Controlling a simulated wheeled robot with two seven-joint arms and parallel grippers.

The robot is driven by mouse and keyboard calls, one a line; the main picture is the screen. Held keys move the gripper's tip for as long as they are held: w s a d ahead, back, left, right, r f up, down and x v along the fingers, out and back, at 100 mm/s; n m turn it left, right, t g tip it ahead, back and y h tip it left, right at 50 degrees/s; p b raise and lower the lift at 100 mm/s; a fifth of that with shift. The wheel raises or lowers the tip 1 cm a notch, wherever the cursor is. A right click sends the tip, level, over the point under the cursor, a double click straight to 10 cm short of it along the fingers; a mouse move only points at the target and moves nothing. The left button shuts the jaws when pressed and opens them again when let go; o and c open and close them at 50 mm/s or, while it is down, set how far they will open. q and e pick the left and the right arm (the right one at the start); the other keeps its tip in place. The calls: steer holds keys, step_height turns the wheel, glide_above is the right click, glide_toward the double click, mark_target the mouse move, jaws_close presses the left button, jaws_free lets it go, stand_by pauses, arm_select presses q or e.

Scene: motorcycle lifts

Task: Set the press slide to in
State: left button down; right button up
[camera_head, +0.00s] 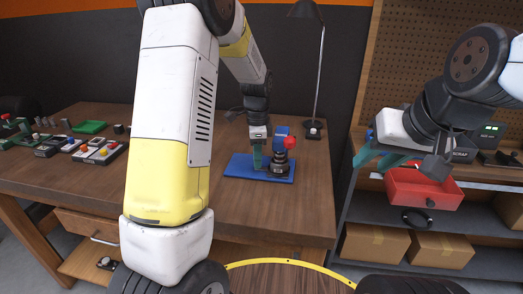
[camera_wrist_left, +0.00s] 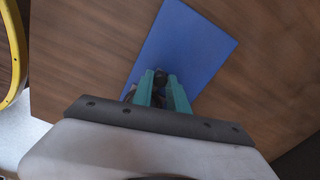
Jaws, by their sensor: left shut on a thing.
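The press (camera_head: 279,158) stands on a blue base plate (camera_head: 240,167) on the wooden table. It has a dark lower body, a blue upper part and a red knob (camera_head: 290,142) on top. My left gripper (camera_head: 257,160) is at the left side of the press, its teal fingers pointing down. In the left wrist view, the fingers (camera_wrist_left: 161,88) are shut on a small dark round-ended part (camera_wrist_left: 160,76) above the blue plate. The slide's setting cannot be read; the fingers hide much of it. My right gripper (camera_head: 382,158) is open and empty, away at the right.
A black lamp (camera_head: 319,70) stands behind the press. Control boxes (camera_head: 97,152) and a green tray (camera_head: 89,127) lie at the table's left. A red bin (camera_head: 420,190) is on the right shelf unit, below my right gripper.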

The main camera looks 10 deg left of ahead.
arm_select(q)
steer(key=c, duration=1.3)
jaws_free()
steer(key=shift+d, duration=0.2)
steer(key=shift+r, duration=3.95)
steer(key=s+a+r+n+t+h, duration=0.1)
steer(key=s+a+r+n+t, duration=0.15)
steer(key=s+r+n, duration=0.55)
steer(key=s+r+n+t, duration=0.1)
steer(key=s+n+t, duration=0.1)
steer(key=s, duration=0.6)
steer(key=s+r+n+t+h, duration=0.1)
steer(key=s+n, duration=0.3)
steer(key=s, duration=0.4)
steer(key=shift+s+r+n+t, duration=0.15)
steer(key=shift+r+n+t, duration=0.15)
steer(key=shift+n+t, duration=0.1)
